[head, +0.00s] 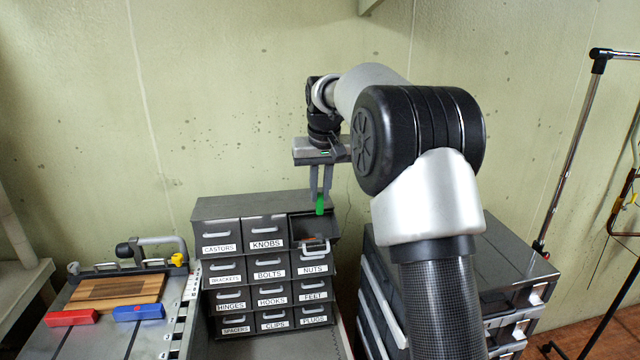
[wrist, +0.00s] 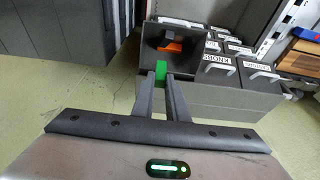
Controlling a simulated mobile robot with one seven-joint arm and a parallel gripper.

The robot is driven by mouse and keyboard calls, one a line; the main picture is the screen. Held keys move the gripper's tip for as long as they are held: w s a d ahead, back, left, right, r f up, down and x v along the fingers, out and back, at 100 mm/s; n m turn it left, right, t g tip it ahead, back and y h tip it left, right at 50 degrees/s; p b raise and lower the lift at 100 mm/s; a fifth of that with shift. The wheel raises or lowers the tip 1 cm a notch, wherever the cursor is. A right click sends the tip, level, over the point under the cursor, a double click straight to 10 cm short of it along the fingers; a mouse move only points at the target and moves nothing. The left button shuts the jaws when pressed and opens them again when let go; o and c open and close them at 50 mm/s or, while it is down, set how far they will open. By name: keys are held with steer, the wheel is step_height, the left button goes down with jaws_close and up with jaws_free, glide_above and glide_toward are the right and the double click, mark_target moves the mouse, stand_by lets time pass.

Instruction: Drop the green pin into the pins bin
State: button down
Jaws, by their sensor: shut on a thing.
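The green pin (head: 320,204) is upright between the fingertips of my gripper (head: 320,192), which is shut on it. It also shows in the wrist view (wrist: 160,71). My gripper points down over the top right bin (head: 312,246) of a grey drawer cabinet. That bin is pulled open, and the pin hangs over its opening, seemingly near the back. In the wrist view the open bin (wrist: 144,62) has an orange thing (wrist: 172,46) inside. I cannot read a label on the open bin, and no label reading "pins" shows.
The grey cabinet (head: 220,208) has shut, labelled drawers such as knobs and nuts. A bench with a wooden board (head: 115,291), a red block (head: 72,318) and a blue block (head: 138,312) lies left. A dark drawer unit (head: 500,262) stands right. The wall is close behind.

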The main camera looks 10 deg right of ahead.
steer(key=c, duration=1.7)
jaws_free()
steer(key=shift+o, duration=0.2)
steer(key=v, duration=1.7)
steer(key=shift+r, duration=0.2)
